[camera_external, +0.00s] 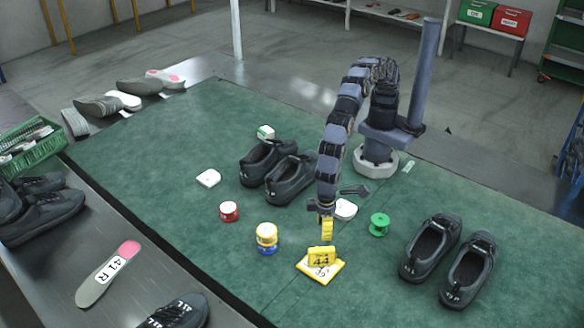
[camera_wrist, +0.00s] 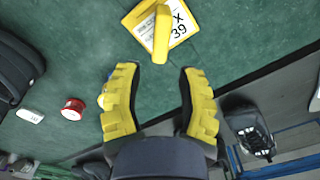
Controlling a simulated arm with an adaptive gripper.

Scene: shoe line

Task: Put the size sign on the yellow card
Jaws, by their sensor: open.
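The yellow size sign (camera_external: 321,256), marked 44, stands upright on the yellow card (camera_external: 331,272) and hides part of it. In the wrist view the sign (camera_wrist: 161,38) is seen from above as a narrow yellow bar over the white-faced card (camera_wrist: 183,22), which reads 39. My gripper (camera_external: 327,235) has yellow fingers and is just above and behind the sign. In the wrist view my gripper (camera_wrist: 160,72) is open, with nothing between its fingers; the sign lies just beyond the fingertips, apart from them.
Yellow and blue stacked spools (camera_external: 266,236), a red spool (camera_external: 229,211) and a green spool (camera_external: 379,224) stand on the green mat (camera_external: 190,130). Black shoes stand at right (camera_external: 431,248) and behind (camera_external: 265,160).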

